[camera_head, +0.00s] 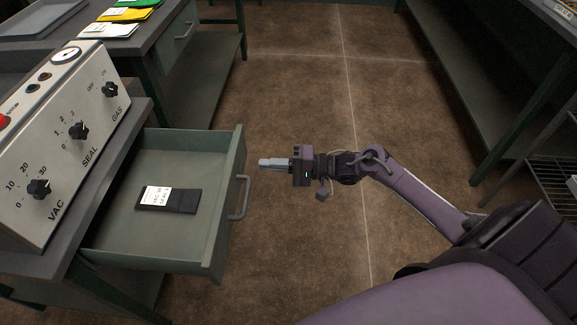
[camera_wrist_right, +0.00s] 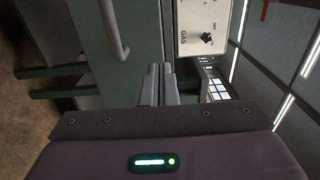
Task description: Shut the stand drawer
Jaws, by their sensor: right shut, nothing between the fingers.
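The stand drawer (camera_head: 225,222) is pulled well out of the stand in the head view, its front facing right. A grey bar handle (camera_head: 240,197) is on its front. A dark pouch with a white label (camera_head: 168,200) lies inside. My right gripper (camera_head: 262,164) is shut and empty, just right of the drawer front, beyond the handle in the picture. The right wrist view shows the shut fingers (camera_wrist_right: 157,85) pointing toward the green drawer front (camera_wrist_right: 140,40), with the handle (camera_wrist_right: 113,32) to their left. Contact cannot be told. My left gripper is not in view.
A control panel (camera_head: 62,135) with knobs sits on the stand (camera_head: 140,118) at left. A bench (camera_head: 165,35) with coloured packets stands at the back left, another bench (camera_head: 500,70) at right. The brown floor (camera_head: 300,90) between them is clear.

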